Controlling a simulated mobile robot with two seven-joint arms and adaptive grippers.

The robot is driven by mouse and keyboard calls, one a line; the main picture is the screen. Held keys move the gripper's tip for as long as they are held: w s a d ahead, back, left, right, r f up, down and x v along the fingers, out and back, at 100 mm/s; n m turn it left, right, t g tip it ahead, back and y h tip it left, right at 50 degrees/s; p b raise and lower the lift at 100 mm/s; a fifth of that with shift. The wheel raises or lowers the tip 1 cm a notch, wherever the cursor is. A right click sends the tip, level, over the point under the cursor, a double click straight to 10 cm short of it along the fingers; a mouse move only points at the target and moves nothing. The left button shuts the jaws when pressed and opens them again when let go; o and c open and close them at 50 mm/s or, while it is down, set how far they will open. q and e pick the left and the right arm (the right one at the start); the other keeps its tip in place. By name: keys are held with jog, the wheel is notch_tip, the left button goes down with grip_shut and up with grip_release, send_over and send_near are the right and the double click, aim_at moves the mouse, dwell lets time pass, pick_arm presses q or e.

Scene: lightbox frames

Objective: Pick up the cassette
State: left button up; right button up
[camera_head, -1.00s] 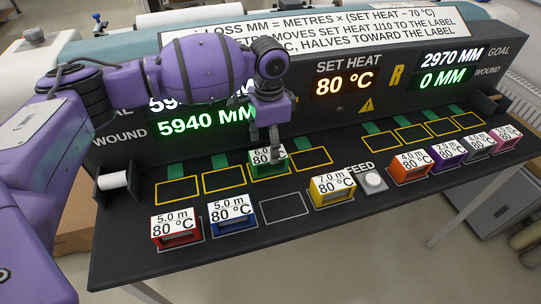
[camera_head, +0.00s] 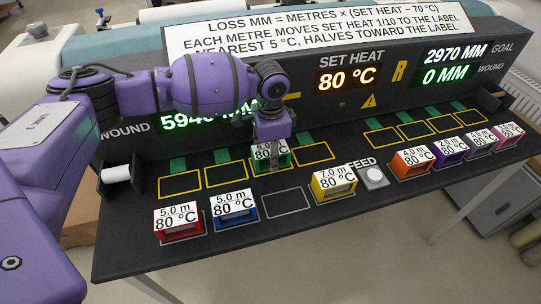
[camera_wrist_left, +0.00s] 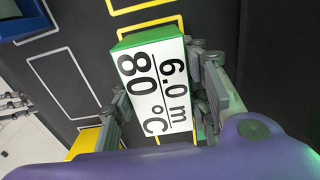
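The green cassette (camera_head: 270,151), labelled 6.0 m and 80 °C, stands in the back row of the dark bench. Its white label fills the middle of the left wrist view (camera_wrist_left: 155,85). My left gripper (camera_head: 271,140) is down over it, one finger on each side. In the left wrist view the fingers (camera_wrist_left: 160,92) lie close along both sides of the cassette; whether they press on it is not clear. My right gripper is out of view.
Red (camera_head: 178,222), blue (camera_head: 234,207) and yellow (camera_head: 333,184) cassettes stand in front, with an empty grey outline (camera_head: 286,202) between blue and yellow. A feed button (camera_head: 374,177) and several more cassettes are to the right. The display panel (camera_head: 345,80) rises behind.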

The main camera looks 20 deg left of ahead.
pick_arm(q)
jog(key=c, duration=0.5)
jog(key=shift+o, duration=0.2)
jog(key=shift+r, duration=0.15)
